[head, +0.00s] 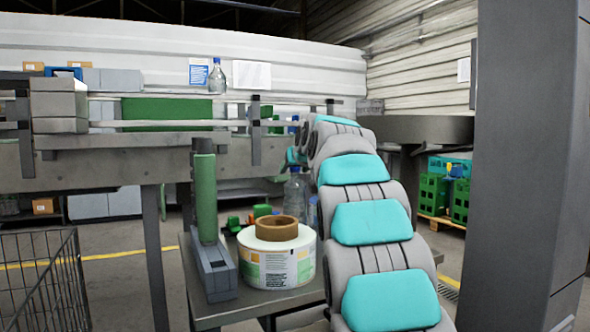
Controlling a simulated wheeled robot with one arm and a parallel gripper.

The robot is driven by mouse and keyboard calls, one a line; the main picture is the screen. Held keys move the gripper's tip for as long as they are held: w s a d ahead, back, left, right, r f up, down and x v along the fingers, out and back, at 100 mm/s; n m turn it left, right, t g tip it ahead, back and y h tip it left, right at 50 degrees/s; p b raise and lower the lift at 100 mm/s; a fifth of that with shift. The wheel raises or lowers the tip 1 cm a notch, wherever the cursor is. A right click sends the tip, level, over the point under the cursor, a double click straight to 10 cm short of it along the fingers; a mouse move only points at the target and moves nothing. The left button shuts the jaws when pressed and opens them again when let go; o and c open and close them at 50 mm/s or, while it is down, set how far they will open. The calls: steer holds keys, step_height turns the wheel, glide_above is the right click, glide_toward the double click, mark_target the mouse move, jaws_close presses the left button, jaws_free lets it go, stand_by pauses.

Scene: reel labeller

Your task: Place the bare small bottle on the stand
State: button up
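A clear bottle (295,192) shows just left of my arm, behind the label reel on the near table. Its lower part is hidden, and I cannot tell whether it stands on something or is held. The far end of my arm, with my gripper (294,160), is small and mostly hidden by my own arm links, just above this bottle. Its fingers cannot be made out. Another clear bottle with a blue cap (217,76) stands upright at the conveyor behind. I cannot make out which thing is the stand.
A white label reel with a brown core (277,256) and a green roller on a grey base (205,210) stand on the table (262,301). Small green and orange parts (250,217) lie behind the reel. A wire basket (45,285) is at left, green crates (447,190) at right.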

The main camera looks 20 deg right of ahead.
steer(key=shift+r, duration=0.1)
steer(key=shift+s, duration=0.1)
steer(key=shift+s+r, duration=0.2)
steer(key=shift+s, duration=0.1)
steer(key=v, duration=1.1)
steer(key=shift+b, duration=0.35)
